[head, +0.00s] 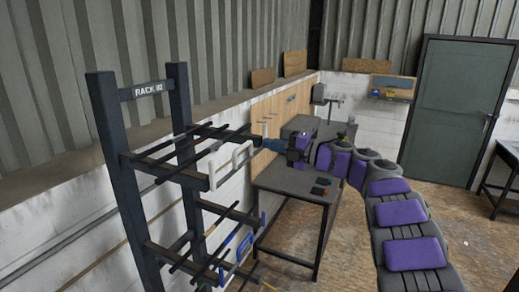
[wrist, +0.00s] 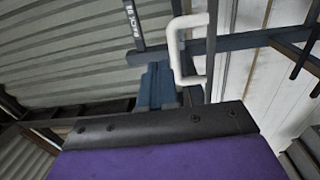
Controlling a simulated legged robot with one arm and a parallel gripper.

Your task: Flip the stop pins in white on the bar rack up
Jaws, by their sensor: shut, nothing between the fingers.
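The dark bar rack (head: 108,135) stands at the left in the head view, with level arms reaching right. A white U-shaped stop pin (head: 235,152) sits at the outer end of the upper arms and appears to stand up from them. It also shows in the wrist view as a white hoop (wrist: 172,45). My gripper (head: 264,144) is shut and empty, just right of the white pin in the head view. In the wrist view its blue fingers (wrist: 158,85) lie close to the hoop; I cannot tell whether they touch it.
A blue U-shaped pin (head: 244,247) is on the lower arms, where several bars (head: 205,262) lie. A dark worktable (head: 290,180) stands behind my gripper. A corrugated wall (head: 60,40) rises behind the rack. Open floor (head: 450,225) lies at the right.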

